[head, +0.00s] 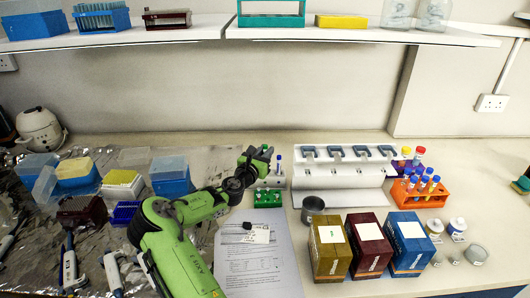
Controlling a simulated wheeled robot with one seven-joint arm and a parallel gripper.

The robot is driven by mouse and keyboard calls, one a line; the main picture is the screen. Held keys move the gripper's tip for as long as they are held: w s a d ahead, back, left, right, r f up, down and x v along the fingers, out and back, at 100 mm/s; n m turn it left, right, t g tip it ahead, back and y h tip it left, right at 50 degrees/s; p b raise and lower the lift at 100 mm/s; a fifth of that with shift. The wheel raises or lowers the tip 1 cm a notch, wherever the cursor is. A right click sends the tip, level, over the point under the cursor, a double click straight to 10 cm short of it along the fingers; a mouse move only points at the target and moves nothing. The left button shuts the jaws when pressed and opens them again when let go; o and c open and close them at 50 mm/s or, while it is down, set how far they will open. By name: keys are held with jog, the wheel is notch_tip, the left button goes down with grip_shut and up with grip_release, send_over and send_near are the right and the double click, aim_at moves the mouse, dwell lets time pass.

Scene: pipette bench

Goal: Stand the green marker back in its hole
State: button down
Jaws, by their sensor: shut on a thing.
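My gripper (266,156) is at the end of my green arm, at the back middle of the bench. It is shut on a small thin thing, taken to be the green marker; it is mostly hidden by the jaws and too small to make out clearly. Just below and behind the gripper is a pale block (272,182), partly covered by my wrist. A blue-topped marker (279,164) stands upright in it at the right. I cannot see the block's holes, nor whether the held thing touches it.
A green rack (267,199) stands in front of the pale block. A white pipette stand (340,170) is close on the right, with a grey cup (312,207) before it. A printed sheet (258,268) lies in front. Tip boxes (170,175) stand left.

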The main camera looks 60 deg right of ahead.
jog(key=shift+f, duration=0.15)
jog(key=shift+f+b, duration=0.75)
jog(key=shift+f, duration=0.4)
jog(key=c, duration=0.9)
grip_release()
jog(key=a, duration=1.5)
jog(key=shift+a+f+p, duration=0.2)
jog(key=shift+a+p, duration=0.2)
jog(key=shift+w, duration=0.1)
